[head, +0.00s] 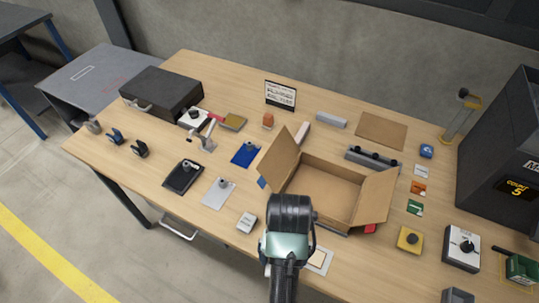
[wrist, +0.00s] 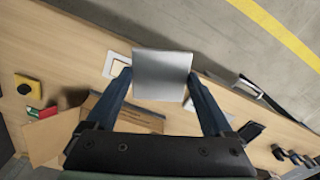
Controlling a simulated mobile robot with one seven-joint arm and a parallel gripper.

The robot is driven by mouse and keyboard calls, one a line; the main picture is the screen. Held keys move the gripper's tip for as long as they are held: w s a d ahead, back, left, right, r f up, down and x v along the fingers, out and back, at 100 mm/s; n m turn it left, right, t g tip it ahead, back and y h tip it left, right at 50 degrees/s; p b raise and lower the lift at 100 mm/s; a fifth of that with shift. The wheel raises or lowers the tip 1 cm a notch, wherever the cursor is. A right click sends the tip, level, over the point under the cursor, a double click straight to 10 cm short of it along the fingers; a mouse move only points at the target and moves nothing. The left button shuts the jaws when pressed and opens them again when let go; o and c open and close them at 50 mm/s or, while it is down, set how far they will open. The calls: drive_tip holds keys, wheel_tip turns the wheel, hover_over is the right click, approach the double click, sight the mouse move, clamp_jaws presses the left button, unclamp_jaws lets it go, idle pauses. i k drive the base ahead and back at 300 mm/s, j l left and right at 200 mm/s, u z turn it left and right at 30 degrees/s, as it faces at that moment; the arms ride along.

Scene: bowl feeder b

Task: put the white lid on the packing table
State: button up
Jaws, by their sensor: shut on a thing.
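My gripper (wrist: 162,88) is shut on a flat, square, pale grey-white piece, which I take to be the white lid (wrist: 162,72). The lid sits between the two dark blue fingers and looks raised above the table. In the head view my gripper (head: 290,222) is over the front edge of the wooden packing table (head: 330,125), just in front of the open carton. My arm hides the lid in that view. The table also shows in the wrist view (wrist: 70,45).
The open cardboard carton (head: 325,185) stands behind my gripper. A small white box (head: 246,222) lies to the left, and a white framed square (head: 320,260) to the right. A grey plate with a knob (head: 218,192) and a black tray (head: 184,175) lie further left.

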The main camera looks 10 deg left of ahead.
sight(400, 285)
drive_tip(key=l+u, duration=0.55)
drive_tip(key=u, duration=0.15)
drive_tip(key=l+u, duration=0.35)
drive_tip(key=k+l, duration=0.1)
drive_tip(key=l, duration=0.3)
drive_tip(key=k+l, duration=0.1)
drive_tip(key=l, duration=0.65)
drive_tip(key=k, duration=0.05)
